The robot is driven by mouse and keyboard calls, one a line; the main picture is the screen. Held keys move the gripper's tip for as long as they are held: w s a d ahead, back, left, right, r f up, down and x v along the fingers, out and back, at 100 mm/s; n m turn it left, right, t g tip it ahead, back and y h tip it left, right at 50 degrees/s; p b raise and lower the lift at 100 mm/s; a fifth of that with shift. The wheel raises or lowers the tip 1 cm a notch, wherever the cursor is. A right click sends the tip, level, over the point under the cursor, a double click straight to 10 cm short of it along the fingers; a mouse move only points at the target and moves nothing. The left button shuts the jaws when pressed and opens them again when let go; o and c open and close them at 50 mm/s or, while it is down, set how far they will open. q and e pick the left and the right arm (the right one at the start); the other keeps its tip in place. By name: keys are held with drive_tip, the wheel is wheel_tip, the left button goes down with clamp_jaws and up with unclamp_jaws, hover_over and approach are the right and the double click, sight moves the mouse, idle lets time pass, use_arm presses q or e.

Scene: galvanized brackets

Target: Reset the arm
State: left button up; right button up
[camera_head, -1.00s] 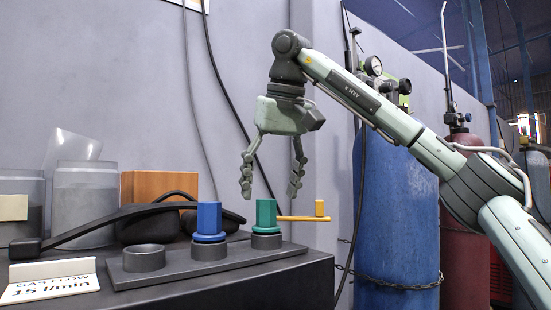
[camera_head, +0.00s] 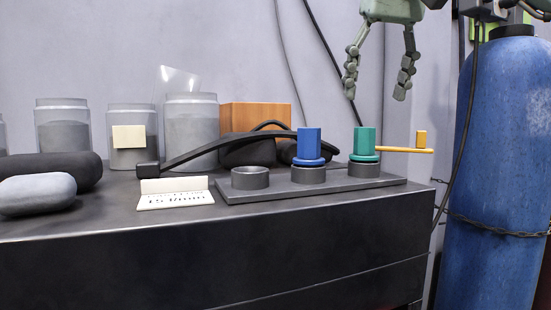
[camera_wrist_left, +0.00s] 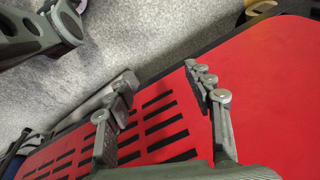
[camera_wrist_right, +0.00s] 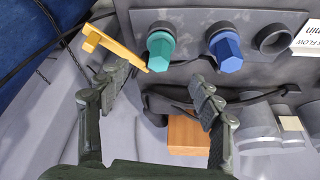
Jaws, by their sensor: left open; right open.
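My right gripper (camera_head: 380,85) hangs open and empty at the top right of the head view, above the right end of the bench. In the right wrist view its fingers (camera_wrist_right: 160,100) are apart with nothing between them. My left gripper (camera_wrist_left: 170,98) shows only in the left wrist view, open and empty over a red slotted surface (camera_wrist_left: 265,90).
An empty ring socket (camera_head: 250,178) is at the holder's left. A white gas-flow card (camera_head: 175,200), lidded jars (camera_head: 62,128), an orange-brown block (camera_head: 255,118) and a black strap (camera_head: 215,148) are on the bench. A blue cylinder (camera_head: 495,170) with a chain stands at right.

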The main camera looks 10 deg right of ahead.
sight(365, 145)
drive_tip(key=x, duration=1.1)
drive_tip(key=shift+s+f, duration=0.1)
drive_tip(key=shift+f, duration=0.3)
use_arm(q)
drive_tip(key=shift+s+f, duration=0.1)
drive_tip(key=shift+s, duration=0.4)
use_arm(e)
drive_tip(key=shift+r, duration=0.25)
use_arm(q)
drive_tip(key=shift+w, duration=0.1)
